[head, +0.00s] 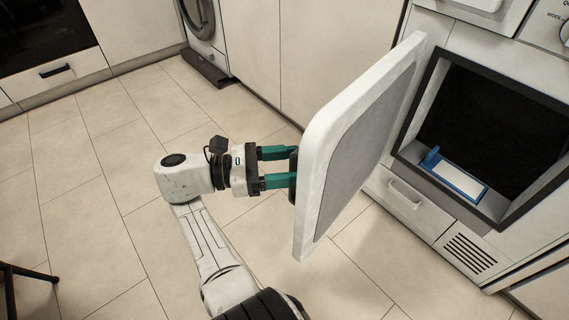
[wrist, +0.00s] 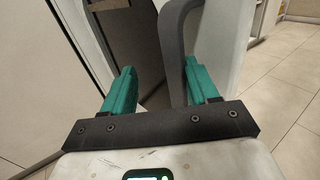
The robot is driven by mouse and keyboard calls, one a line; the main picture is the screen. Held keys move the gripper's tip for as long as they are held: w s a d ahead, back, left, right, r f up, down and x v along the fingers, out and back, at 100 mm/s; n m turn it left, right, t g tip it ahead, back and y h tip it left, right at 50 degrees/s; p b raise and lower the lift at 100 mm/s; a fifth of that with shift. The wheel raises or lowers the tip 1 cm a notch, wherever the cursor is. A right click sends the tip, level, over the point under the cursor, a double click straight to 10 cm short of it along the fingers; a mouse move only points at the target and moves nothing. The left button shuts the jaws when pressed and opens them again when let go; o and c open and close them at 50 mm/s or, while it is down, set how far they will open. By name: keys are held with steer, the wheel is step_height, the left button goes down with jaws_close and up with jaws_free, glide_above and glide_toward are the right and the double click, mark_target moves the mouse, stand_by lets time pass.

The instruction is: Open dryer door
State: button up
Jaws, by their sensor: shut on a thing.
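The dryer door (head: 340,120), white with a grey inner panel, stands wide open, swung out from the dryer (head: 462,68) at the right of the head view. The dryer's dark square opening (head: 490,125) is exposed. My gripper (head: 288,168) is at the outer face of the door, its green fingers shut on the dark door handle (head: 293,176), mostly hidden behind the door edge. In the wrist view the dark curved handle (wrist: 168,42) shows between and beyond the fingers (wrist: 160,85); the exact contact is hard to see.
A blue-and-white piece (head: 455,178) sits at the lower lip of the opening. A drawer with a handle (head: 405,195) and a vent grille (head: 468,252) are below. White cabinets (head: 265,50) line the back. Tiled floor (head: 90,190) is clear at left; dark stool legs (head: 25,285) stand lower left.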

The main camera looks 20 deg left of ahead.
mark_target(303, 153)
steer(key=shift+r, duration=0.1)
stand_by(0.4)
steer(key=s+r+p, duration=0.2)
steer(key=r+p, duration=0.2)
steer(key=s+d+r+p, duration=0.1)
steer(key=s+r+p, duration=0.2)
steer(key=p, duration=0.2)
steer(key=s+r+p, duration=0.3)
steer(key=r+p, duration=0.1)
steer(key=shift+s+d+r, duration=0.1)
steer(key=shift+d+r, duration=0.2)
steer(key=shift+r, duration=0.05)
steer(key=s+d+r+p, duration=0.1)
steer(key=s+d+p, duration=0.1)
steer(key=s, duration=0.3)
steer(key=shift+d+p, duration=0.35)
steer(key=shift+d, duration=0.15)
steer(key=shift+c, duration=0.2)
